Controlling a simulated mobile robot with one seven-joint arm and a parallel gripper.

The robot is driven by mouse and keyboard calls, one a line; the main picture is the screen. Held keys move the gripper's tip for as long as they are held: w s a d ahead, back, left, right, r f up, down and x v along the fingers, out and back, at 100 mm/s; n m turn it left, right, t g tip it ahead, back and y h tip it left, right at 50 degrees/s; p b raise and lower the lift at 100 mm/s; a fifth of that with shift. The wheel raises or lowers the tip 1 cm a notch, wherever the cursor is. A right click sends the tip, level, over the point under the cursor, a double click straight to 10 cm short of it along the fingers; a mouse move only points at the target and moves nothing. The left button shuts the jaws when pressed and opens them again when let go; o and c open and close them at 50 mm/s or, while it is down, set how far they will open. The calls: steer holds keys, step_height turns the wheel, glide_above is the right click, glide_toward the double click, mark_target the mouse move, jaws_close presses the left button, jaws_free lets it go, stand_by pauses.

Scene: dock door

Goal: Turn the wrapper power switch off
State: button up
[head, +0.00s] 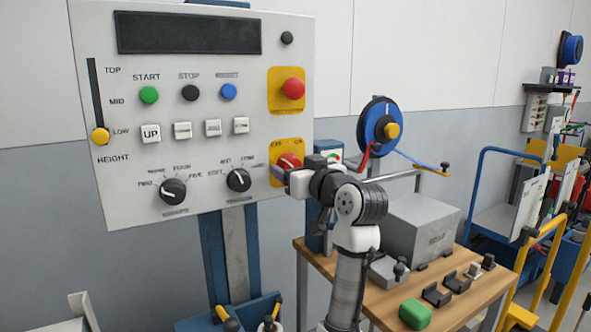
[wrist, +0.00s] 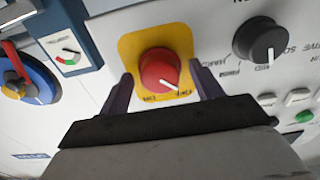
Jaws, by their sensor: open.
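The wrapper power switch is a red rotary knob (head: 290,160) on a yellow plate (head: 276,148), at the lower right of the grey control panel (head: 130,80). In the wrist view the red knob (wrist: 159,69) sits on its yellow plate (wrist: 130,50), seen upside down. Its white pointer line slants to the lower right, toward the OFF label. My gripper (wrist: 160,90) is open, with one dark finger on each side of the knob. I cannot tell whether either finger touches it. In the head view my gripper (head: 281,174) covers the knob's lower part.
A red emergency button (head: 293,88) sits above the switch. A black selector dial (head: 238,180) is close on the left; it also shows in the wrist view (wrist: 260,40). A blue reel (head: 381,126) and a wooden bench (head: 465,300) with a grey box stand at the right.

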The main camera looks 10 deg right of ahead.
steer(key=b+v, duration=0.2)
steer(key=v, duration=1.2)
